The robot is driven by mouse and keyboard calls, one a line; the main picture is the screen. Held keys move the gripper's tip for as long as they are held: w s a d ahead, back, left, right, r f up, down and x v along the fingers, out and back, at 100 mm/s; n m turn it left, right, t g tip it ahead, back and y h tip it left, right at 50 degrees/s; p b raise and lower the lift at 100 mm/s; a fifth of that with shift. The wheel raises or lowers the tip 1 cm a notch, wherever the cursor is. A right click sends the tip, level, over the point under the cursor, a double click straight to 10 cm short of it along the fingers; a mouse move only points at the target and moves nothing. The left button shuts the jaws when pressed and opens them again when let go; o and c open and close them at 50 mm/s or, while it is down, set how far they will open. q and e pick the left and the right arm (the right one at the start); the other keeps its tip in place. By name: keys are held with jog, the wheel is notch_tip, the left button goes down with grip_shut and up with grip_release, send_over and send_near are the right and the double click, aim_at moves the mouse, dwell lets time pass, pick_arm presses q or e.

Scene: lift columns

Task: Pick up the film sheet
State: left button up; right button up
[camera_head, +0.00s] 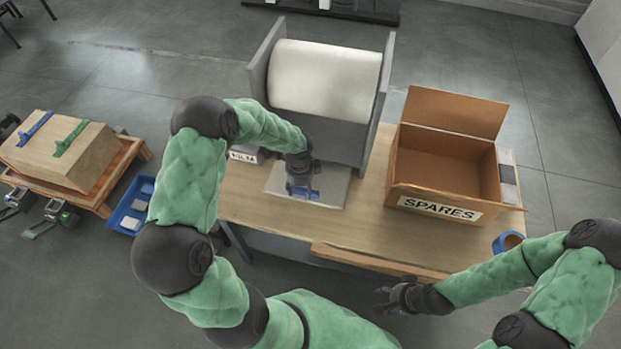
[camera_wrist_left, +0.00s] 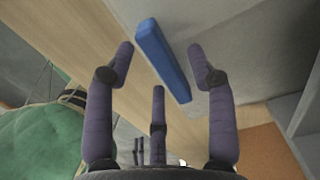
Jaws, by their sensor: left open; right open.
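The film sheet (camera_head: 333,187) is a flat pale sheet on the wooden table, in front of a large white roll. A blue bar (camera_wrist_left: 162,58) lies along the sheet; the sheet also shows as a grey surface in the left wrist view (camera_wrist_left: 215,25). My left gripper (camera_head: 301,190) is over the sheet, pointing down at the bar. Its fingers are apart, and the bar shows between their tips in the left wrist view. I cannot tell whether they touch it. My right gripper (camera_head: 384,299) is open and empty in front of the table's near edge.
The white roll (camera_head: 325,80) stands between grey side plates behind the sheet. An open cardboard box marked SPARES (camera_head: 433,207) is to the right, with a blue tape roll (camera_head: 508,241) at its front corner. A FILM label (camera_head: 243,156) is left of the sheet.

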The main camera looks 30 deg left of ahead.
pick_arm(q)
jog(key=shift+f, duration=0.8)
jog(key=shift+r, duration=0.1)
jog(key=c, duration=1.1)
jog(key=shift+r, duration=0.1)
